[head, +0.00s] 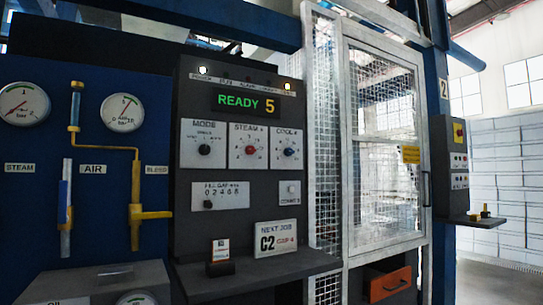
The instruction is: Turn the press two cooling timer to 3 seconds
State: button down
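A dark control panel (182,225) stands in the middle of the head view. Its display (245,103) reads READY in green and 5 in yellow. Below it on the right is the cooling timer, a white plate marked COOL (288,134) with a blue knob (288,152). The knob's pointer and the small scale marks are too small to read. Left of it are a STEAM dial with a red knob (249,150) and a MODE dial with a black knob (204,150). A plate with a 2 (444,88) is on the blue post at right. My gripper is not in view.
A shelf (260,271) juts out under the panel, with a card (275,239) reading NEXT JOB C2 and a small black-based item (220,262). Gauges (124,112) and yellow pipes are at left. A mesh cage door (385,140) and a second control box (449,165) are at right.

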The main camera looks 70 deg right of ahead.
aim_at(287, 152)
jog(key=z, duration=2.3)
